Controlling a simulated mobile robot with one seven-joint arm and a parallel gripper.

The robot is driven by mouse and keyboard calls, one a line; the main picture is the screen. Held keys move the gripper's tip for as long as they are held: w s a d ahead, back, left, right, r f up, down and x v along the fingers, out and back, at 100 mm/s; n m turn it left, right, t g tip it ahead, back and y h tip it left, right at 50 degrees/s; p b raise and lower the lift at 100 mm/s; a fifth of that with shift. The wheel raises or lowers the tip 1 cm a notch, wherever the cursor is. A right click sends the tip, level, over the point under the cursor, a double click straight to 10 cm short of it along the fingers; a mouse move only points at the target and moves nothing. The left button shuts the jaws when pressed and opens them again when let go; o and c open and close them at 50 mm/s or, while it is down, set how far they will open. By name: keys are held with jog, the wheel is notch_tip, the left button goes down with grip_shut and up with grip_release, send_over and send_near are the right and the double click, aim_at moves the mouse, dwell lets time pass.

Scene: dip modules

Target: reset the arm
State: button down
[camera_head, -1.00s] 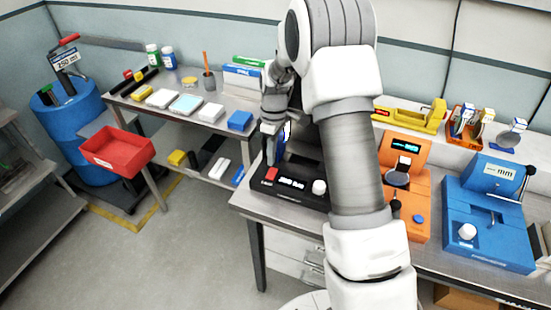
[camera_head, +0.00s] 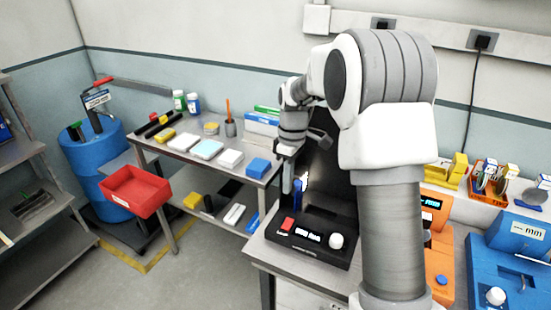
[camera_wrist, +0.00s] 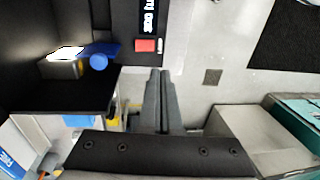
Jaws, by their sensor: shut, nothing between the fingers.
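My arm rises in front of the bench in the head view and bends over to the left. My gripper (camera_head: 288,180) hangs down from its end, above the left part of the bench near a black device. In the wrist view my gripper (camera_wrist: 160,75) shows its two grey fingers pressed together with nothing between them. The black device (camera_head: 312,238) has a red button, a lit display and a white knob. Its red button and display also show in the wrist view (camera_wrist: 146,45). My arm hides part of the bench and the orange device.
An orange device (camera_head: 438,262) and a blue device (camera_head: 510,262) stand right of my arm. A side table (camera_head: 205,158) at left holds several boxes and bottles. A red bin (camera_head: 135,190) stands before a blue drum (camera_head: 95,175).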

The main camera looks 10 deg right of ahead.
jog(key=shift+r, duration=0.1)
jog(key=s+r+m+t, duration=0.3)
jog(key=s+r+m, duration=0.2)
jog(key=s+r, duration=0.8)
jog(key=s+m+t, duration=0.3)
jog(key=s+m, duration=0.2)
jog(key=s, duration=0.9)
jog(key=shift+s+d+r+m+t+h, duration=0.2)
jog(key=shift+d+r+m+t+h, duration=0.15)
jog(key=shift+r+m+t+h, duration=0.1)
jog(key=shift+d, duration=0.1)
